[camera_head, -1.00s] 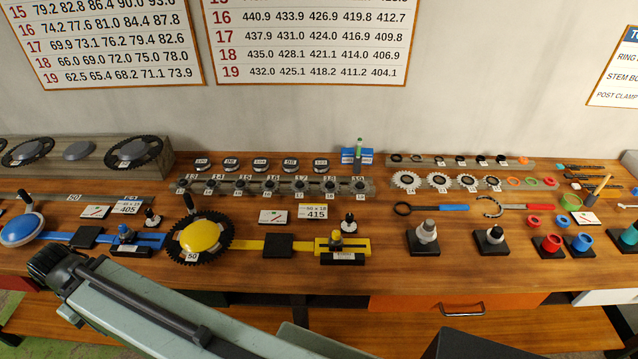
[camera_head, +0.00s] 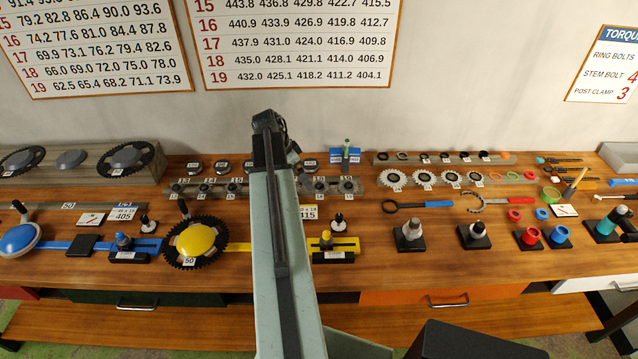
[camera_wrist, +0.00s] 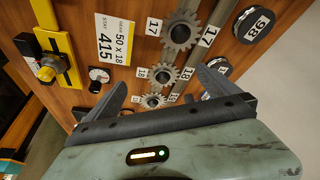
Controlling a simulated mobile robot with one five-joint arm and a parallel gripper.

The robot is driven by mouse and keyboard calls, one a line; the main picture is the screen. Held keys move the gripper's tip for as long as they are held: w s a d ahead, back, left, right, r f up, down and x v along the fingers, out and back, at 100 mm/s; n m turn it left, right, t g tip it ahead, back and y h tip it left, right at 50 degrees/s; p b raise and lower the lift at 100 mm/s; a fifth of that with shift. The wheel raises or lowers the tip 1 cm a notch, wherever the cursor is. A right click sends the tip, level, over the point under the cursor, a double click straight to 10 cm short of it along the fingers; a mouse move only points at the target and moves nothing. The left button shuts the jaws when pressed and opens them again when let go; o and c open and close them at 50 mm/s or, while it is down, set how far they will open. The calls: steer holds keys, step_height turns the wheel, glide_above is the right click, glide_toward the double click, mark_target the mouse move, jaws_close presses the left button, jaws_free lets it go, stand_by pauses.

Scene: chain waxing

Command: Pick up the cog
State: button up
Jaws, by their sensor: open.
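A row of small grey toothed cogs stands on a rail, with number tags. In the wrist view the 17 cog (camera_wrist: 181,37), the 18 cog (camera_wrist: 164,76) and the 19 cog (camera_wrist: 153,101) show. My gripper (camera_wrist: 163,86) is open and empty, its two fingers on either side of the 18 and 19 cogs, with no contact visible. In the head view the 18 cog (camera_head: 319,186) and 19 cog (camera_head: 349,186) are just right of my arm. The arm hides the middle of the row and most of the gripper there.
Black numbered discs (camera_wrist: 254,24) stand behind the cogs. The 50 x 18 card (camera_wrist: 116,40) and yellow bar (camera_wrist: 58,45) lie in front. A blue box (camera_head: 346,157) stands behind the rail. White toothed rings (camera_head: 392,179) lie to the right.

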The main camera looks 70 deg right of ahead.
mark_target(319, 186)
steer(key=shift+m, duration=0.6)
steer(key=s+d+f+b, duration=0.2)
steer(key=s, duration=0.1)
steer(key=shift+s+d+f, duration=0.1)
steer(key=shift+s+d, duration=0.05)
steer(key=shift+s, duration=0.05)
steer(key=b+x, duration=0.5)
steer(key=shift+s+d+f+b, duration=0.15)
steer(key=shift+f+b, duration=0.1)
steer(key=shift+b, duration=0.05)
steer(key=shift+r, duration=0.2)
steer(key=c, duration=1.1)
